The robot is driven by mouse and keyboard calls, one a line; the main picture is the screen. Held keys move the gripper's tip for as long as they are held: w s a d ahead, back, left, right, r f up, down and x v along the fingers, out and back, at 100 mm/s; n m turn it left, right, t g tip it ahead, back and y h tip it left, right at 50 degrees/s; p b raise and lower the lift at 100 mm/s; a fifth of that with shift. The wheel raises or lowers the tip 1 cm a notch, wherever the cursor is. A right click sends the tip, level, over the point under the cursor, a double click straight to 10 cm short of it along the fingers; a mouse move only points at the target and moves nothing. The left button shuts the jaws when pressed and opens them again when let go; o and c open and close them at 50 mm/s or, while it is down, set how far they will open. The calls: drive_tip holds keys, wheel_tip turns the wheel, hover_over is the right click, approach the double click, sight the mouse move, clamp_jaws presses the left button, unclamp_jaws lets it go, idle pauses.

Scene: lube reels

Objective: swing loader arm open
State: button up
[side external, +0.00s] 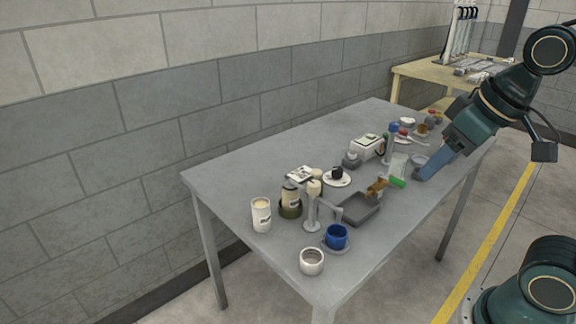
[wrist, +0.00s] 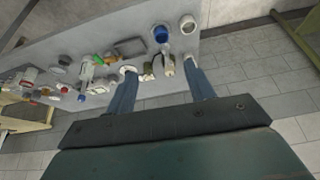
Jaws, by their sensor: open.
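A small grey post (side external: 311,212) with a short side arm stands near the front of the grey table (side external: 235,172); the arm reaches right, above a blue cup (side external: 336,238). A second post (side external: 388,148) with a thin side arm stands farther back. I cannot tell which of these is the loader arm, or whether it is swung open. My gripper (side external: 431,165) is above the table's right side, apart from both posts. In the wrist view my gripper (wrist: 160,68) shows two blue fingers spread wide with nothing held between them.
A grey tray (side external: 360,208) lies mid-table. A white cup (side external: 312,262), a labelled can (side external: 261,215) and a white box (side external: 366,147) stand around it, with several small items close together. The table's far-left area is clear. A grey wall (side external: 130,130) runs behind.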

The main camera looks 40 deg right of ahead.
drive_tip(key=w+r+m+g, duration=0.1)
drive_tip(key=w+r+g, duration=0.1)
drive_tip(key=w, duration=1.2)
drive_tip(key=m+g, duration=0.2)
drive_tip(key=g, duration=0.1)
hover_over(314, 183)
wheel_tip(314, 183, down, 6)
drive_tip(key=shift+f, duration=0.2)
drive_tip(key=shift+f, duration=6.8)
clamp_jaws()
